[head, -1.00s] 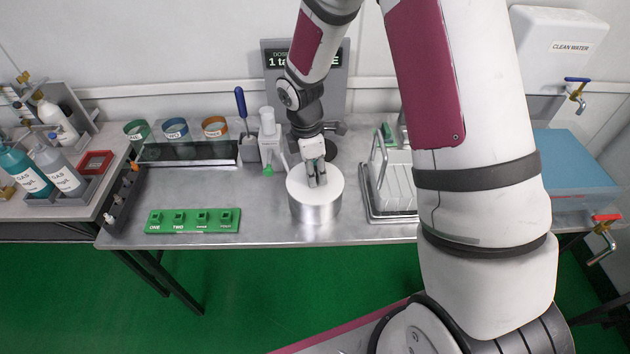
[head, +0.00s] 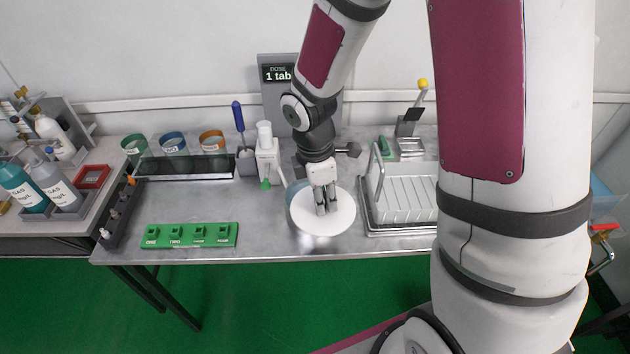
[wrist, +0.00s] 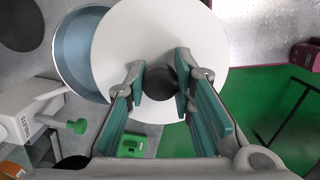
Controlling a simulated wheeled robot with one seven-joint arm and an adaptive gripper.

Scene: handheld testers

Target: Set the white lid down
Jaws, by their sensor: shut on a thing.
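The white lid (head: 338,217) is a flat round disc with a dark knob (wrist: 159,81) at its middle. My gripper (head: 325,208) is shut on that knob, one finger on each side in the wrist view. The lid hangs above a round metal pot and is shifted off it. In the wrist view the pot's open blue-grey inside (wrist: 75,50) shows at the left of the lid. In the head view a slice of the pot (head: 293,197) shows behind the lid's left edge. The rest of the pot is hidden under the lid.
A tablet dispenser (head: 267,155) stands behind left. Bare steel tabletop (head: 262,215) lies between strip and pot.

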